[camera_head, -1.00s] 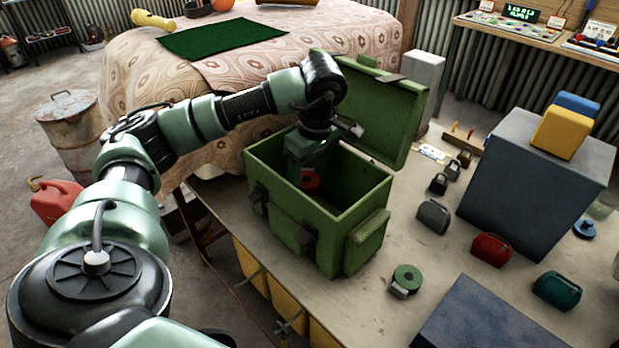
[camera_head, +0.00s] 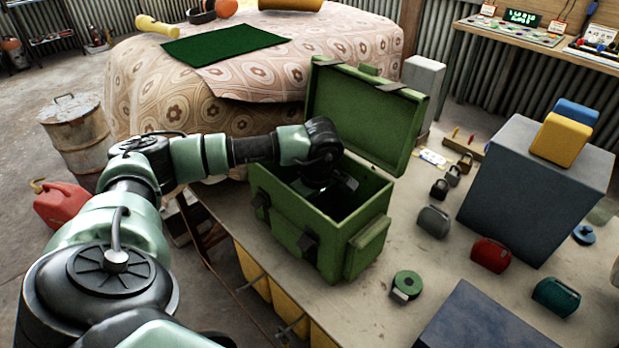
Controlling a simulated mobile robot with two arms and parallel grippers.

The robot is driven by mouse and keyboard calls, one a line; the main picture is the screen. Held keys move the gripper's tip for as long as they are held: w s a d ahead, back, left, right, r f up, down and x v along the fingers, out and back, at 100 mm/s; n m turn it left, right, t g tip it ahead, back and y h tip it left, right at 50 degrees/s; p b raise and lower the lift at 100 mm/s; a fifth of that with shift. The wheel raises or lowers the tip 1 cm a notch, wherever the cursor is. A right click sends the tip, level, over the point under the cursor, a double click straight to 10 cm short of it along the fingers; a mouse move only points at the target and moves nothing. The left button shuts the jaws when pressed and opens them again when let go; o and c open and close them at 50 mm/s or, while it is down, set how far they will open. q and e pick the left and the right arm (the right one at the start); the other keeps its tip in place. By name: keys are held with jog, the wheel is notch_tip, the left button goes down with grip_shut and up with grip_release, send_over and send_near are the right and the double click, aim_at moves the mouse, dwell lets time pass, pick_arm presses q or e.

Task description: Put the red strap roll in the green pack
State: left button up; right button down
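The green pack (camera_head: 288,222) stands on the workbench with its lid (camera_head: 362,115) open and leaning back. My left arm comes in from the left and reaches down into the pack. My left gripper (camera_head: 326,196) is inside the pack, mostly hidden by the arm's wrist and the pack's front wall, so its fingers cannot be made out. My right gripper is not in view.
Another dark box (camera_head: 480,325) is at the front. A patterned covered table (camera_head: 230,100) stands behind.

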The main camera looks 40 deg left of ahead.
pick_arm(q)
jog(key=shift+f, duration=0.2)
jog(key=o, duration=1.4)
jog(key=shift+r, duration=0.1)
jog(key=shift+o, duration=0.2)
jog(key=shift+r, duration=0.1)
jog(key=shift+r, duration=0.2)
notch_tip(320, 180, up, 12)
jog(key=d+b, duration=0.1)
jog(key=shift+d+f, duration=0.2)
jog(key=shift+d, duration=0.2)
